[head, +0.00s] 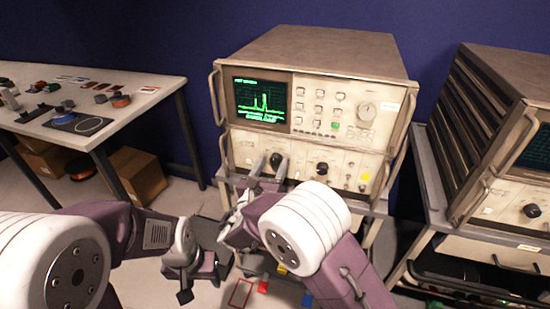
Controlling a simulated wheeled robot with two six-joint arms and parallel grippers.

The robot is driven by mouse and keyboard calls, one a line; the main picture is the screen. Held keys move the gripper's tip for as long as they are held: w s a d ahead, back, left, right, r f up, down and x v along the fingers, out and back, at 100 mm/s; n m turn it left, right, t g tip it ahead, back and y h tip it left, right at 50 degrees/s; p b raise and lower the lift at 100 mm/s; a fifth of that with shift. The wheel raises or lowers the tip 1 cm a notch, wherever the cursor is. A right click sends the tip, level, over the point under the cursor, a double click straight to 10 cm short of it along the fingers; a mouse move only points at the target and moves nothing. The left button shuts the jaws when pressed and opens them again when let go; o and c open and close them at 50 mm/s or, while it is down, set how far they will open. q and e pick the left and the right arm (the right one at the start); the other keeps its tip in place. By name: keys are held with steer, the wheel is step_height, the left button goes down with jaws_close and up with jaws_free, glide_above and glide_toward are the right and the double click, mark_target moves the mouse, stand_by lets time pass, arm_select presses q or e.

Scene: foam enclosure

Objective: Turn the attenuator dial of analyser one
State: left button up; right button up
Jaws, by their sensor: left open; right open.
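The analyser (315,90) in the middle is a beige two-part instrument with a lit green trace on its screen (260,101). Its lower panel has a black dial (276,158) at the left and another black dial (322,168) near the middle. The labels are too small to read, so I cannot tell which is the attenuator. My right gripper (269,166) is open, with its fingers on either side of the left black dial; I cannot tell whether they touch it. My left gripper (204,280) is open and low, in front of the cart, away from the panel.
A second analyser (510,130) stands on a cart at the right. A white table (130,82) with small parts is at the left, with cardboard boxes (137,173) below. Handles (215,97) jut from the middle analyser's front edges. Coloured pieces (263,286) lie low in front.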

steer(key=shift+s+r, duration=0.15)
steer(key=shift+s, duration=0.1)
steer(key=shift+s+r, duration=0.15)
steer(key=shift+s, duration=0.1)
steer(key=shift+c, duration=0.9)
jaws_close()
arm_select(q)
steer(key=shift+s+r, duration=0.1)
steer(key=shift+s, duration=0.3)
arm_select(e)
steer(key=shift+w+f+m+b, duration=0.1)
steer(key=shift+f+m+b, duration=0.2)
steer(key=shift+m+b, duration=0.5)
steer(key=m+b, duration=0.4)
steer(key=b, duration=0.1)
steer(key=shift+f+b, duration=0.1)
steer(key=shift+b, duration=0.25)
arm_select(q)
step_height(320, 180, down, 10)
steer(key=b, duration=0.2)
steer(key=shift+b, duration=0.35)
arm_select(e)
steer(key=shift+r+m, duration=0.2)
steer(key=shift+m, duration=1)
